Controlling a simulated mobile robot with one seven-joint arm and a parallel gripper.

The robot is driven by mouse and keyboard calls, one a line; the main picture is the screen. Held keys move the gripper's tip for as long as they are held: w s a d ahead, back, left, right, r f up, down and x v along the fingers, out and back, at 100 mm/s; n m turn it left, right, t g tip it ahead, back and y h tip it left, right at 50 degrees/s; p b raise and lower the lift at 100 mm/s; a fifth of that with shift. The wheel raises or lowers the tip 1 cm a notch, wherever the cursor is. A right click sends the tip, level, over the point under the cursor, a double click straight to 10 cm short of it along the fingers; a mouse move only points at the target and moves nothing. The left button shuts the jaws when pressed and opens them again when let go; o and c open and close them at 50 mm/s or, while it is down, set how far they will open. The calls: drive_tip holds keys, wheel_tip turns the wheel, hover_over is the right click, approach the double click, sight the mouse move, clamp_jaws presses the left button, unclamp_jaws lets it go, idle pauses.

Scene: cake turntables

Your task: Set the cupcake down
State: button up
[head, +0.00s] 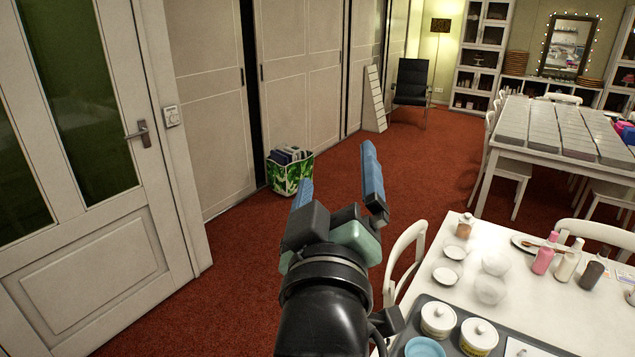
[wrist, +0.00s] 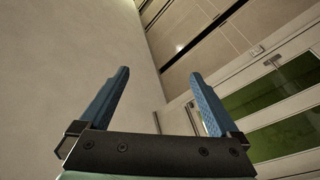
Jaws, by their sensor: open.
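My gripper (head: 337,168) is raised in the middle of the head view, in front of the red carpet and to the left of the near white table (head: 415,278). Its two blue fingers are spread wide with nothing between them. The wrist view also shows the gripper (wrist: 159,75) open and empty, pointing toward walls and doors. I cannot make out a cupcake in either view. The near table is cut off at the lower right, and my arm hides a little of its left side.
A grey tray (head: 451,307) with lidded jars (head: 438,320) is on the near table. Bottles (head: 543,253) and small bowls stand behind it. A white chair (head: 405,250) is at its left edge. A patterned box (head: 290,172) stands by the closets. Carpet is open between.

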drive_tip(key=s+a+r+m+t+y, duration=0.1)
drive_tip(key=s+r+m+t, duration=0.2)
drive_tip(key=s+r, duration=0.3)
drive_tip(key=s+a+r+m+t, duration=0.1)
drive_tip(key=s+r+m+t, duration=0.2)
drive_tip(key=r, duration=1.1)
drive_tip(key=s+t, duration=0.1)
drive_tip(key=s, duration=0.2)
drive_tip(key=shift+s+r+m+t+y, duration=0.3)
drive_tip(key=shift+s+y, duration=0.1)
